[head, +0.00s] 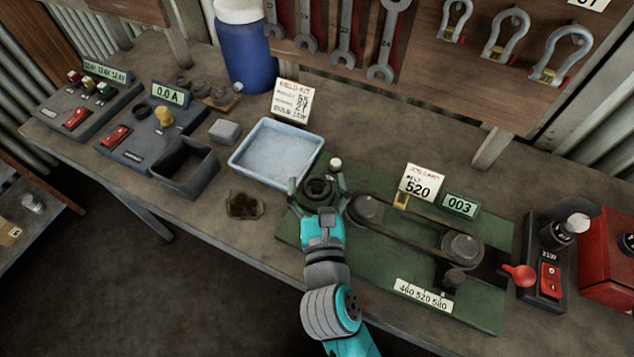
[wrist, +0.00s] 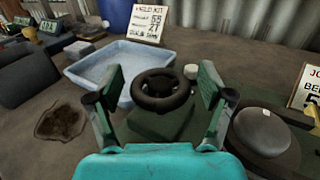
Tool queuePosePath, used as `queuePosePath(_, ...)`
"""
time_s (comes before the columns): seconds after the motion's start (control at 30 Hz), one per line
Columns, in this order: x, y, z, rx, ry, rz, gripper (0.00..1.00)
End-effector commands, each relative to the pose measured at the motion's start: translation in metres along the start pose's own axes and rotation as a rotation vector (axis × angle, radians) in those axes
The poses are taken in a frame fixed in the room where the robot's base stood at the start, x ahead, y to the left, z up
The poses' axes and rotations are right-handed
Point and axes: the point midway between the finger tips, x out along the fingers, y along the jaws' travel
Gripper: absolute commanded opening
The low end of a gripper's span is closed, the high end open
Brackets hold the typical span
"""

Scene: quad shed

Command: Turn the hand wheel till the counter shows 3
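The hand wheel (head: 318,189) is a small dark ring on the left end of the green base plate (head: 380,262). In the wrist view the hand wheel (wrist: 161,90) lies ahead of and between my two fingers, with a pale knob (wrist: 191,72) at its right rear. The counter (head: 460,205) on the green plate reads 003. My gripper (head: 319,205) is at the wheel in the head view. In the wrist view my gripper (wrist: 160,100) is spread open, with a visible gap on each side of the wheel. Whether a finger touches it elsewhere is not clear.
Two round pulleys (head: 367,208) with a belt stand right of the wheel, by a job card (head: 420,184) reading 520. A pale blue tray (head: 236,169) stands behind left. A red-handled lever (head: 519,274) and a switch box (head: 549,283) are at right.

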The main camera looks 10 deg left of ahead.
Motion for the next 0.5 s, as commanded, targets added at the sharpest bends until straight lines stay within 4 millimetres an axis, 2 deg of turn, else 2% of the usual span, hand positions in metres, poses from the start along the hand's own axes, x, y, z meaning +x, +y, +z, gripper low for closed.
queuePosePath(0.33,-0.002,0.0,0.0,0.0,0.0,0.0,0.85)
queuePosePath(0.5,-0.019,0.001,-0.001,-0.001,0.002,0.001,0.85)
